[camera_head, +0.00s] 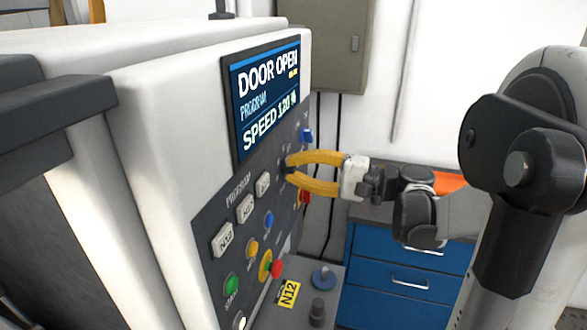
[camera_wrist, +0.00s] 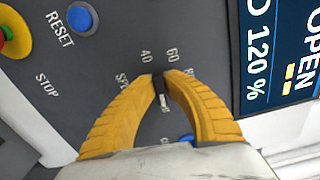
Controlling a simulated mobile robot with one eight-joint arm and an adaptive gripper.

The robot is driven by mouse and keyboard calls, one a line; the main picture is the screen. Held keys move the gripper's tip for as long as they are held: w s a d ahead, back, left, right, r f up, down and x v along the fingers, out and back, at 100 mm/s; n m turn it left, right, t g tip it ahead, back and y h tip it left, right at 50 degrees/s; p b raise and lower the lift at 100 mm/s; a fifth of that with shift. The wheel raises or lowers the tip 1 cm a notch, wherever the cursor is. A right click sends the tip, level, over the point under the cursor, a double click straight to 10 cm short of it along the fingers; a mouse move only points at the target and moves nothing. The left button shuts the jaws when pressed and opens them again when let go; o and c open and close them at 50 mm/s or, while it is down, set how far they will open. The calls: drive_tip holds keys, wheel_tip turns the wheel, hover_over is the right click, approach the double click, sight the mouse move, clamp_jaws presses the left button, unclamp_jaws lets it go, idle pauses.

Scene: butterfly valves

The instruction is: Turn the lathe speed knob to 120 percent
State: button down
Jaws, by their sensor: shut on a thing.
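The lathe's speed knob (camera_wrist: 161,92) is small and black with a white pointer mark, in the middle of the wrist view. My gripper (camera_wrist: 161,76) has its two yellow fingers closed on the knob from both sides. In the head view, my gripper (camera_head: 289,164) reaches the control panel from the right, and its fingertips hide most of the knob. The lathe display (camera_head: 266,94) reads DOOR OPEN, PROGRAM and SPEED 120 %. Part of the display (camera_wrist: 270,50) also shows 120 % in the wrist view. Scale numbers 40 and 60 show around the knob; others are covered.
A blue reset button (camera_wrist: 82,18) is near the knob. A blue drawer cabinet (camera_head: 405,270) stands behind my arm.

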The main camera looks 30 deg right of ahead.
drive_tip(key=shift+m, duration=0.5)
drive_tip(key=c, duration=1.4)
unclamp_jaws()
drive_tip(key=shift+a, duration=0.1)
drive_tip(key=shift+c, duration=0.2)
drive_tip(key=v, duration=1.2)
